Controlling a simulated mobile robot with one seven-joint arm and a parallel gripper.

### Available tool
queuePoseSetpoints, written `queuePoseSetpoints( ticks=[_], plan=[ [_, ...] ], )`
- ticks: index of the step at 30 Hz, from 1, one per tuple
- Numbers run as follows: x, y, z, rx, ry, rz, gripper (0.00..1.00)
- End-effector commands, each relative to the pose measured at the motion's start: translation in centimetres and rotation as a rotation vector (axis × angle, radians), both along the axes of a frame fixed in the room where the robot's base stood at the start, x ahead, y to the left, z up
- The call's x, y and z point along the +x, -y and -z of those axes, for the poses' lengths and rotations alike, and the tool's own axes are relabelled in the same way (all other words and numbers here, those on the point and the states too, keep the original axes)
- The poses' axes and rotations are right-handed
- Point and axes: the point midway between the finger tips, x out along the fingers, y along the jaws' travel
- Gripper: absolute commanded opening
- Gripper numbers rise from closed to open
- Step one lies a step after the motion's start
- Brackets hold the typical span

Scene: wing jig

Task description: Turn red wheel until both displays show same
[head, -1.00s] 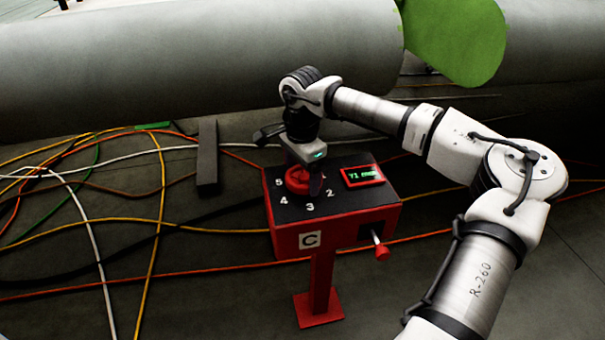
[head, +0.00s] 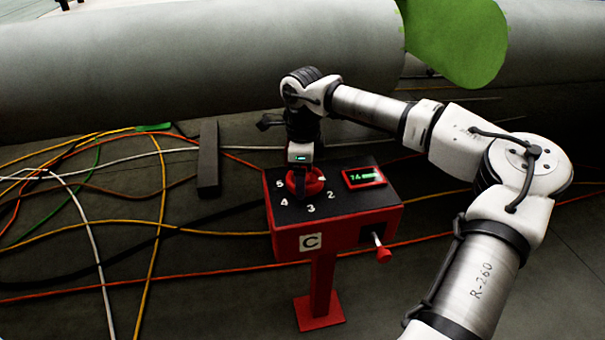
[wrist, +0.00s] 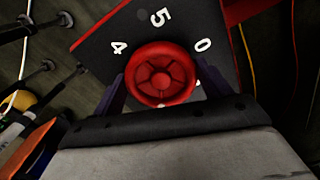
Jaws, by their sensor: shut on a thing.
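The red wheel (head: 306,184) sits on the black top of a red control box (head: 340,230) marked "C". White numbers ring the wheel; 5, 4, 3 and 2 show in the head view. My gripper (head: 303,182) points down over the wheel and is shut on it. In the wrist view the wheel (wrist: 161,74) lies between my two fingers, with 4, 5 and 0 around it. A display (head: 363,177) with green characters is on the box's right; it seems to read 74 with a blurred remainder. I cannot make out a second display.
A red-knobbed lever (head: 382,252) sticks out of the box's front. Several coloured cables (head: 150,220) lie on the floor at left. A dark block (head: 208,160) stands behind them. A large grey cylinder (head: 200,65) spans the back, with a green panel (head: 455,40).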

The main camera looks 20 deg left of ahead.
Motion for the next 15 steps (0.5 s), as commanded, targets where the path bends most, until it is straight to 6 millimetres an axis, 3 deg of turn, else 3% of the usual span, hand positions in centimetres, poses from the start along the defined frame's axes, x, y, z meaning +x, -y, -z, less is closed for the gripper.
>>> queuePoseSetpoints(
  ticks=[14, 15],
  plan=[
    [0.11, 0.06, -0.10, -0.001, 0.003, 0.018, 0.54],
    [0.11, 0.06, -0.10, -0.001, 0.003, 0.018, 0.78]
  ],
)
